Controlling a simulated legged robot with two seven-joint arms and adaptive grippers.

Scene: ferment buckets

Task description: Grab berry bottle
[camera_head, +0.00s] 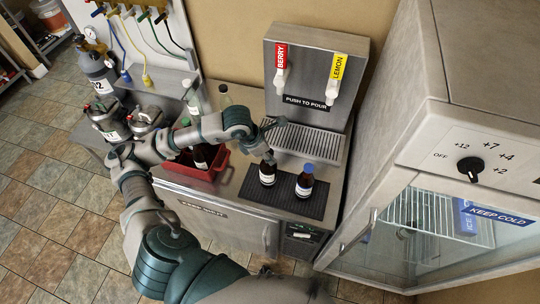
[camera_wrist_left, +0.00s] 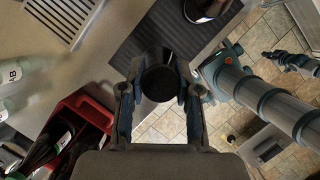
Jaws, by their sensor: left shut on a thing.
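My left gripper (camera_head: 268,140) is shut on a dark bottle (camera_head: 267,178) with a white label, which stands upright on the black mat (camera_head: 322,207). In the left wrist view its black cap (camera_wrist_left: 158,82) sits between the two fingers of the left gripper (camera_wrist_left: 160,75). The label is too small to read, so I cannot tell its flavour. A second dark bottle (camera_head: 304,185) with a blue cap stands to its right, apart from it.
Behind the mat is a dispenser with a red BERRY tap (camera_head: 280,62), a yellow LEMON tap (camera_head: 336,70) and a drip grate (camera_head: 308,140). A red crate (camera_head: 206,174) with dark bottles is to the left. A clear bottle (camera_head: 193,98) stands behind it. A cooler (camera_head: 432,220) is right.

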